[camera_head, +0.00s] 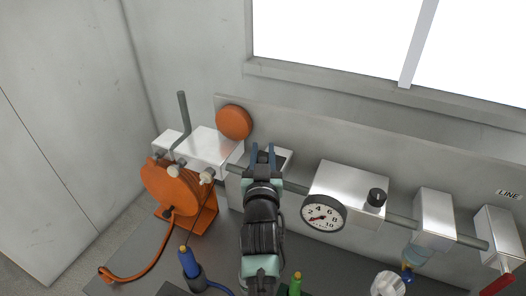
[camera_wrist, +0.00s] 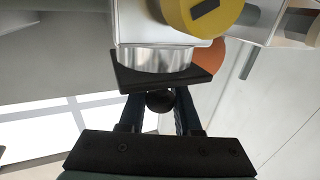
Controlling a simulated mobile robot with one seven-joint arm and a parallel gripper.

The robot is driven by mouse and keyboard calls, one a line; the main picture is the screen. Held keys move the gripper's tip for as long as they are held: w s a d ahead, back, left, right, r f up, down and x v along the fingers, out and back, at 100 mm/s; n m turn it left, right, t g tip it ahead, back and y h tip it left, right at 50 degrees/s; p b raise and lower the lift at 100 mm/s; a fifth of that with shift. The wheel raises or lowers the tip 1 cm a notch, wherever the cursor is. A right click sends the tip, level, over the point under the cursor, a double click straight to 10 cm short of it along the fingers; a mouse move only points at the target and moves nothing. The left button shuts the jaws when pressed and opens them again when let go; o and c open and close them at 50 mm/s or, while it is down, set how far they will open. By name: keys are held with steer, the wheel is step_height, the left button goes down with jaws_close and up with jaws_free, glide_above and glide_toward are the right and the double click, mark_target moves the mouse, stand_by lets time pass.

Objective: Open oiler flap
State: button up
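My gripper (camera_head: 263,150) reaches up to a pale metal box (camera_head: 284,158) on the rail along the back panel. In the wrist view my gripper (camera_wrist: 161,103) has its two dark blue fingers on either side of a round black knob (camera_wrist: 160,101), which fills the gap between them. The knob sits at a flat black plate (camera_wrist: 192,82), next to a shiny metal cylinder (camera_wrist: 150,60). The plate looks like the oiler flap, but no label shows this. In the head view my fingers hide the knob and plate.
An orange reel (camera_head: 172,188) with a hose stands left of my arm. A dial gauge (camera_head: 323,213) and a box with a black knob (camera_head: 377,197) are close on the right. A blue-handled tool (camera_head: 188,262) and a green one (camera_head: 296,284) stand in front.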

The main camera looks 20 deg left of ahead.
jaws_close()
stand_by(1.0)
